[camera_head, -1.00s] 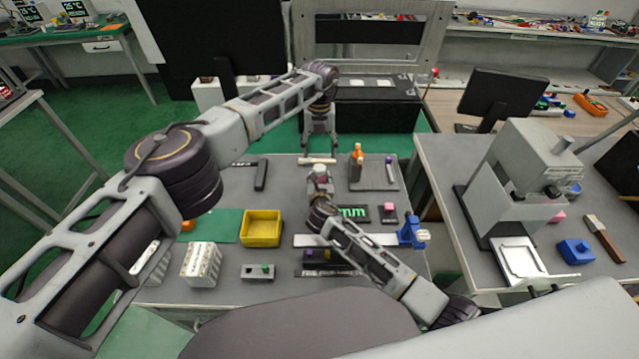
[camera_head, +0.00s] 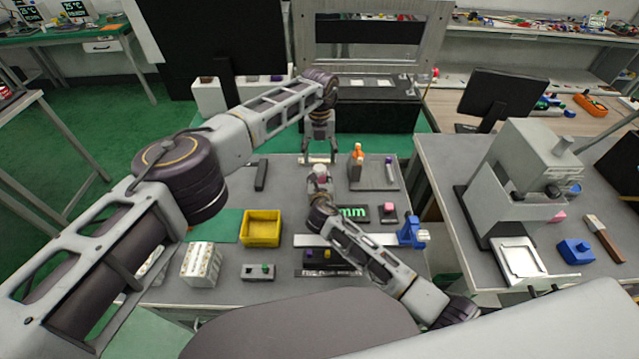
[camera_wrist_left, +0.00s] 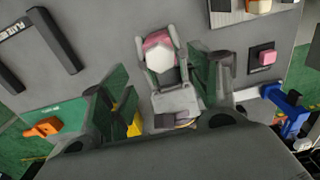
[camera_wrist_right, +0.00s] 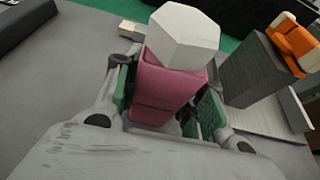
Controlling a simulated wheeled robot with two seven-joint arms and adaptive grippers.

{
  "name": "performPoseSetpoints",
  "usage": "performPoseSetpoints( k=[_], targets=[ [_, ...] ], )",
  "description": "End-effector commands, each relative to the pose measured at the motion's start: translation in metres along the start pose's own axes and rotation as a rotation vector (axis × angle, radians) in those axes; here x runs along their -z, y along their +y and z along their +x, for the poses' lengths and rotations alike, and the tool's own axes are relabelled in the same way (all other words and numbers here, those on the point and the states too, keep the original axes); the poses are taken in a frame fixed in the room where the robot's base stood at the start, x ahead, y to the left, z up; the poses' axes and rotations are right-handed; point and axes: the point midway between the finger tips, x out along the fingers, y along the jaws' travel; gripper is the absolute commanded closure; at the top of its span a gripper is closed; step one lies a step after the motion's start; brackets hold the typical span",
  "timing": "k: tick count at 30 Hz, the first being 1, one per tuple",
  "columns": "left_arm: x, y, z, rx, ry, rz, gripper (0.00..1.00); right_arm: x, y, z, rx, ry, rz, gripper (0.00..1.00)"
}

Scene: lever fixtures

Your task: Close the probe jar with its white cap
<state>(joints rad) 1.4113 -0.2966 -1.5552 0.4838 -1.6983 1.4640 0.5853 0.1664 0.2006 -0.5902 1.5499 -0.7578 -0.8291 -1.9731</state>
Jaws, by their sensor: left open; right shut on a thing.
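The probe jar is a pink block-like body (camera_wrist_right: 168,88). A white faceted cap (camera_wrist_right: 183,37) sits on its top; I cannot tell whether it is fully seated. The cap (camera_wrist_left: 160,59) and the pink jar (camera_wrist_left: 157,41) also show in the left wrist view. My right gripper (camera_wrist_right: 165,105) is shut around the jar's sides and holds it upright at the middle of the table. In the head view the cap (camera_head: 320,170) shows small above my right gripper (camera_head: 320,186). My left gripper (camera_head: 319,158) is open and empty, just behind and above the cap.
A yellow bin (camera_head: 261,228) and a white rack (camera_head: 201,264) stand front left. A grey stand with an orange-topped piece (camera_head: 357,168), a pink block (camera_head: 388,210) and a blue fixture (camera_head: 410,233) are on the right. The table left of the jar is mostly clear.

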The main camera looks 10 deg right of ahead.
Motion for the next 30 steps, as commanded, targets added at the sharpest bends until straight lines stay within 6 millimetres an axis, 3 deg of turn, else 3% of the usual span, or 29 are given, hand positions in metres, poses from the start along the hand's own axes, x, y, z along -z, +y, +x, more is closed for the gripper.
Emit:
performPoseSetpoints(
  k=[9,30],
  targets=[
    [0.001,0.0,0.036,0.001,-0.001,-0.001,0.39,0.0,0.0,0.0,0.0,0.0,0.0,1.0],
    [0.001,0.001,0.059,0.001,-0.002,-0.001,0.39,0.0,0.0,0.0,0.0,0.0,0.0,1.0]
  ],
)
